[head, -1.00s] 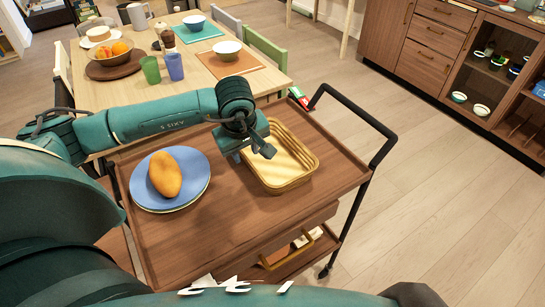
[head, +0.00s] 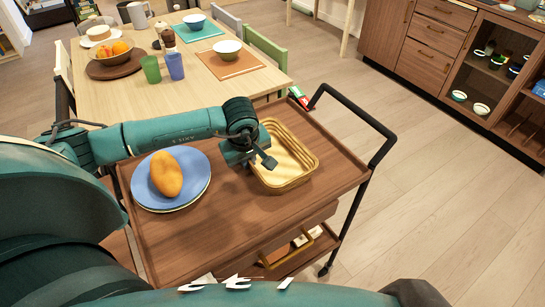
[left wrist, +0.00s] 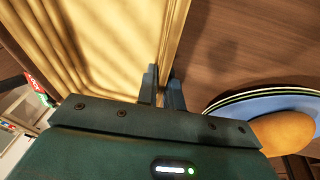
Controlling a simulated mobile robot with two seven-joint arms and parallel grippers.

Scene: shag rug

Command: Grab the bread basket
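The bread basket (head: 303,176) is a golden, ribbed rectangular tray on the right part of the wooden cart's top (head: 225,220). It looks empty. My left gripper (head: 267,158) is at its left wall, pointing down. In the left wrist view, my left gripper's fingers (left wrist: 162,88) stand close together, one on each side of the basket's wall (left wrist: 172,40), with the wall filling the narrow gap. The gripper looks shut on that wall. The basket rests on the cart. My right gripper is not in view.
Stacked plates (head: 200,163) with a bread loaf (head: 166,174) on top lie left of the basket. The cart's black handle (head: 352,110) rises at the right. A dining table (head: 200,90) with bowls and cups stands behind. Floor at the right is clear.

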